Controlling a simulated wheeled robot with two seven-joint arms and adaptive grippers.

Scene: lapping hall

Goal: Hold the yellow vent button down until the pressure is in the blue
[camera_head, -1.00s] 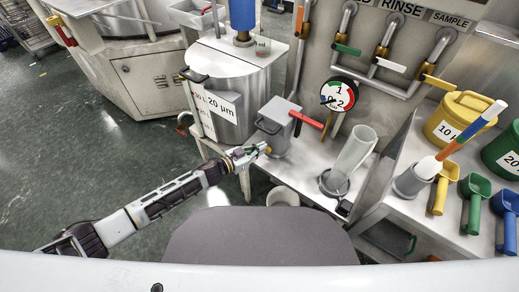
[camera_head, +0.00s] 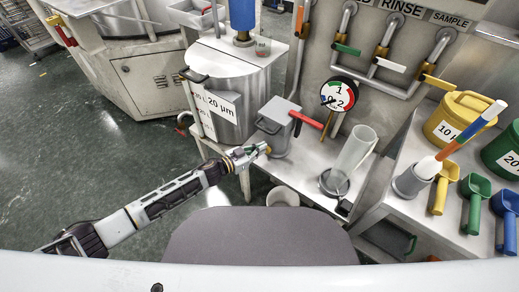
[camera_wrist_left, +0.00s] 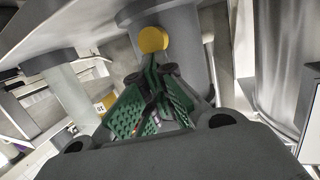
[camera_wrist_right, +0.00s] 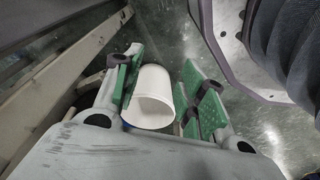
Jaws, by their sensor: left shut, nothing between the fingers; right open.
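The yellow vent button (camera_head: 268,149) is on the front of a grey metal housing (camera_head: 281,123) on the bench. It also shows as a round yellow disc in the left wrist view (camera_wrist_left: 153,39). My left gripper (camera_head: 257,152) is shut and empty, its green fingertips (camera_wrist_left: 154,76) pointing at the button from close by. I cannot tell whether they touch it. The round pressure gauge (camera_head: 339,94) stands behind, with green, red and blue marks. My right gripper (camera_wrist_right: 162,85) is open and empty.
A steel tank (camera_head: 233,112) stands left, a clear cylinder (camera_head: 355,151) right. A white bin (camera_head: 282,196) is on the floor below; it shows beyond the right fingers (camera_wrist_right: 152,95). Scoops and tubs fill the right bench.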

